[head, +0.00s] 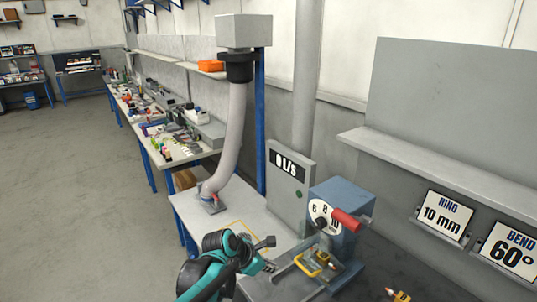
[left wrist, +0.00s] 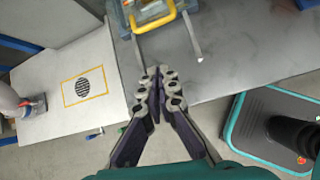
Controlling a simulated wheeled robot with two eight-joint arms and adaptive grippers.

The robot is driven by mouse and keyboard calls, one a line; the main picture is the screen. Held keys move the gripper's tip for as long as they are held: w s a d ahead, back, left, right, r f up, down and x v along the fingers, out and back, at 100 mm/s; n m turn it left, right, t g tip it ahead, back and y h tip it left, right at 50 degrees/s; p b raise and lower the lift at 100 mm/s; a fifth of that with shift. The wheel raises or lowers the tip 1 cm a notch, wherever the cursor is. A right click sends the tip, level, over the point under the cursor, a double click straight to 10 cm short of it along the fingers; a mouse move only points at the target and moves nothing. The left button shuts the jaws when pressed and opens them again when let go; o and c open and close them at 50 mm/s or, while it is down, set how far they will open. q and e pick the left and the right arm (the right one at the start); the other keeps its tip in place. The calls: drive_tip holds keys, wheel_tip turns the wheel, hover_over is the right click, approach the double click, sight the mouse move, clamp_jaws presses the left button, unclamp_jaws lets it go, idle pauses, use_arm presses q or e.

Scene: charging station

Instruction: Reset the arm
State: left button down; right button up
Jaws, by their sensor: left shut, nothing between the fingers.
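My left arm, teal and black, comes in at the bottom of the head view. My left gripper (head: 266,265) is over the front edge of the bench, left of the bending machine. In the left wrist view the left gripper (left wrist: 160,73) has its fingers together with nothing between them. My right gripper is in neither view.
The white table (head: 187,208) carries a grey hose (head: 234,130) and a yellow-framed square (left wrist: 85,86). A grey box reading "0 L/s" (head: 287,187) stands behind. Signs read "RING 10 mm" (head: 443,216) and "BEND 60°" (head: 511,252). Open floor (head: 75,200) lies left.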

use_arm(q)
drive_tip(key=s+a+r+m+t+y, duration=0.2)
drive_tip(key=s+a+m+y, duration=0.3)
drive_tip(key=s+a+m, duration=1.4)
drive_tip(key=s+m, duration=0.3)
drive_tip(key=m, duration=0.1)
drive_tip(key=shift+r+m+y, duration=0.15)
drive_tip(key=shift+m+y, duration=0.15)
drive_tip(key=shift+y, duration=0.1)
